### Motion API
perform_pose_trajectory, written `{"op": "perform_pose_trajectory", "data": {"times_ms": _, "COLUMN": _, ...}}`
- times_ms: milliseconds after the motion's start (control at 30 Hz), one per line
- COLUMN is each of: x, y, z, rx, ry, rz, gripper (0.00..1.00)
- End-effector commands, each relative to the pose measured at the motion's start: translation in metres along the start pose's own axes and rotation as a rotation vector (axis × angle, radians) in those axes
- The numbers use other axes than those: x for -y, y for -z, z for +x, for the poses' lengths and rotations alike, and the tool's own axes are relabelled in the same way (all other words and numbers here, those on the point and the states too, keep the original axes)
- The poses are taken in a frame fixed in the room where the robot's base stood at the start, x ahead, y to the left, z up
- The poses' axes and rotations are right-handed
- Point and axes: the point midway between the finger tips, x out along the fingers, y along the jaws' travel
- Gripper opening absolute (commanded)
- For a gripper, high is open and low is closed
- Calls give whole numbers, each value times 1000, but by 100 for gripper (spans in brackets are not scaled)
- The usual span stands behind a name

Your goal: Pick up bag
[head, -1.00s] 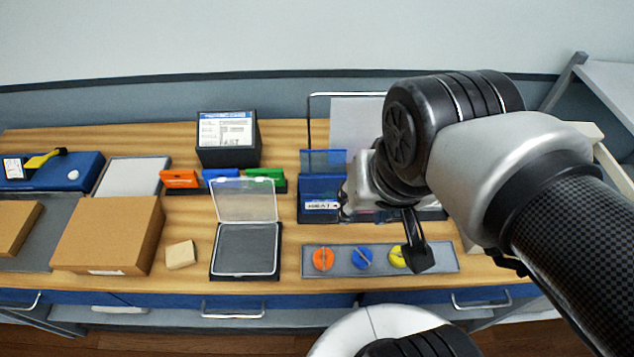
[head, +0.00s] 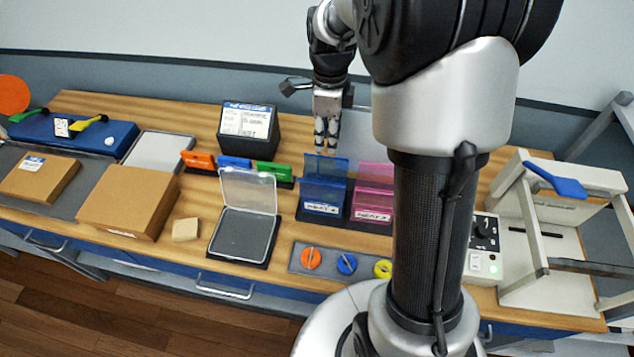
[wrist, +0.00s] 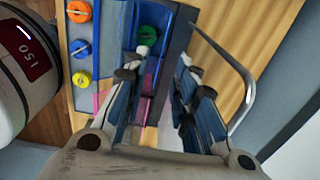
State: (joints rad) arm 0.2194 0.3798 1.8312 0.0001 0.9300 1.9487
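I cannot surely identify a bag in either view. A blue labelled holder (head: 322,208) and a pink labelled holder (head: 373,207) stand side by side at the middle of the bench. My gripper (head: 326,140) points down above the back of the blue holder in the head view. Nothing visible is clamped. Whether the fingertips touch the holder cannot be told.
A wire rail (wrist: 243,75) curves close to the right finger. Orange (head: 311,258), blue and yellow knobs line the front edge. A clear-lidded case (head: 243,235), a black box (head: 248,127) and cardboard boxes stand left. A white frame (head: 535,250) stands right.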

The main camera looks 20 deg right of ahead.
Motion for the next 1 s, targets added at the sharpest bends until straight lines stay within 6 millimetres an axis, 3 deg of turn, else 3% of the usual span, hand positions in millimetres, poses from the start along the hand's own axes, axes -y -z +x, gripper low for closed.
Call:
{"op": "perform_pose_trajectory", "data": {"times_ms": 100, "x": -2, "y": 0, "z": 31, "rx": -2, "ry": -6, "rz": -2, "gripper": 26}}
{"op": "perform_pose_trajectory", "data": {"times_ms": 400, "x": -2, "y": 0, "z": 89, "rx": -1, "ry": -4, "rz": -4, "gripper": 26}}
{"op": "perform_pose_trajectory", "data": {"times_ms": 733, "x": -1, "y": 0, "z": 110, "rx": -1, "ry": -1, "rz": -5, "gripper": 26}}
{"op": "perform_pose_trajectory", "data": {"times_ms": 1000, "x": 0, "y": -1, "z": 150, "rx": -1, "ry": -2, "rz": -5, "gripper": 26}}
